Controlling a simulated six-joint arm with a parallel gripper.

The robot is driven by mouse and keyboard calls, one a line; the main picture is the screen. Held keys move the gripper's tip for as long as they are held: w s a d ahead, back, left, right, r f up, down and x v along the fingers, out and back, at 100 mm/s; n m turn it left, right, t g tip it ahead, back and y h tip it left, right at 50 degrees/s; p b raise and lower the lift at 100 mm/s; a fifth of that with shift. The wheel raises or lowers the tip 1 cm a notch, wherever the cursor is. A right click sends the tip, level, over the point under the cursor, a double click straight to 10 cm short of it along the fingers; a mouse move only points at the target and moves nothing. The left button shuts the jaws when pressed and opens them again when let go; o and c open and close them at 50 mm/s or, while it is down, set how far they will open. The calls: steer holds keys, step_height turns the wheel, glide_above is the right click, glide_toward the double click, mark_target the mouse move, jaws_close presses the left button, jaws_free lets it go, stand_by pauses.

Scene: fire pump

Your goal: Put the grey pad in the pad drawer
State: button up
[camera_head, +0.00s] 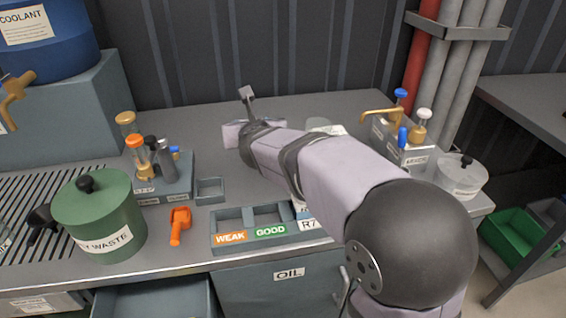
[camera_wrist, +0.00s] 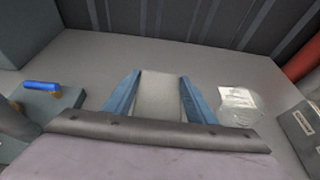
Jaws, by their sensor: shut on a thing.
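In the wrist view, my gripper (camera_wrist: 158,98) has its two blue fingers on either side of the flat, light grey pad (camera_wrist: 160,92) and is shut on it. In the head view, my gripper (camera_head: 232,134) is over the back middle of the bench, largely hidden by my own arm; the pad cannot be made out there. An open drawer (camera_head: 155,300) sticks out under the bench's front edge at the lower left. No label on it can be read, so I cannot tell if it is the pad drawer.
A green waste pot (camera_head: 98,220) stands at the front left, above the open drawer. An orange tool (camera_head: 179,225) and a sorting tray (camera_head: 222,224) lie near the front edge. A clear round dish (camera_wrist: 240,110) lies right of my gripper. A bottle rack (camera_head: 165,185) stands left.

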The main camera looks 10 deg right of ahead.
steer(key=shift+r+p, duration=0.1)
steer(key=shift+p, duration=0.3)
steer(key=shift+f+b, duration=3.75)
steer(key=shift+f, duration=1.3)
steer(key=shift+f, duration=0.1)
steer(key=o, duration=1.1)
